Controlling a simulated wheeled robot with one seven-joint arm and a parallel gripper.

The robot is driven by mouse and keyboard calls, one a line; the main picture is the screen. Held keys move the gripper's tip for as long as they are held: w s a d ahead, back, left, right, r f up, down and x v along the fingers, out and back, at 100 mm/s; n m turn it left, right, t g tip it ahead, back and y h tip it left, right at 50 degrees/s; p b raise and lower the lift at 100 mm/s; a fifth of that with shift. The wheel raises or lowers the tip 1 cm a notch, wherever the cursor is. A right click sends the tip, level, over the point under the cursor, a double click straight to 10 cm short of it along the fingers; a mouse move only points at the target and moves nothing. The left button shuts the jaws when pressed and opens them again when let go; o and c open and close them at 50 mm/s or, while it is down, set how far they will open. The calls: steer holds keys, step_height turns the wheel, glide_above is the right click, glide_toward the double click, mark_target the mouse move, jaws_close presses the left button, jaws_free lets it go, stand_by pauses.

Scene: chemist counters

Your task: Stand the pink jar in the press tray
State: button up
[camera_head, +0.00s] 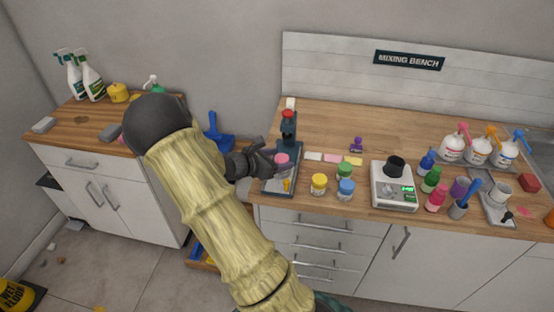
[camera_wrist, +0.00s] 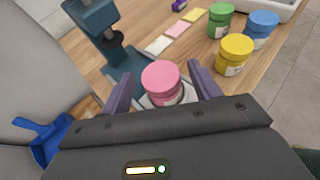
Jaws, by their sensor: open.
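The pink jar (camera_head: 281,159) (camera_wrist: 162,80) appears upright, lid up, at the dark press (camera_head: 288,128) on the left end of the mixing bench. It looks to be over or on the press tray (camera_head: 273,189); its bottom is hidden, so contact is unclear. My gripper (camera_head: 272,160) reaches in from the left at the jar. In the wrist view my open gripper (camera_wrist: 160,92) has one finger on each side of the jar, with small gaps showing. The press column (camera_wrist: 95,18) stands just behind the jar.
Yellow (camera_head: 319,183), green (camera_head: 343,170) and blue (camera_head: 346,189) jars stand right of the press. Coloured cards (camera_head: 333,158) lie behind them. A scale (camera_head: 394,186) and several bottles are further right. A blue dustpan (camera_wrist: 42,138) is below the bench's left edge.

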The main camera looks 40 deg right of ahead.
steer(key=shift+r, duration=0.4)
steer(key=v, duration=1.2)
steer(key=shift+b, duration=0.3)
steer(key=shift+f, duration=0.15)
steer(key=s+a+f+m+g+y, duration=0.1)
steer(key=s+a+f+m+y, duration=0.3)
steer(key=s+a+m+y, duration=0.5)
steer(key=s+a+r+m+t+y, duration=0.2)
steer(key=s+a+m+t+y, duration=0.1)
steer(key=a+m, duration=0.5)
steer(key=shift+s+r+m+t+y, duration=0.3)
steer(key=shift+s+r+m+y, duration=0.15)
steer(key=shift+s+y, duration=0.2)
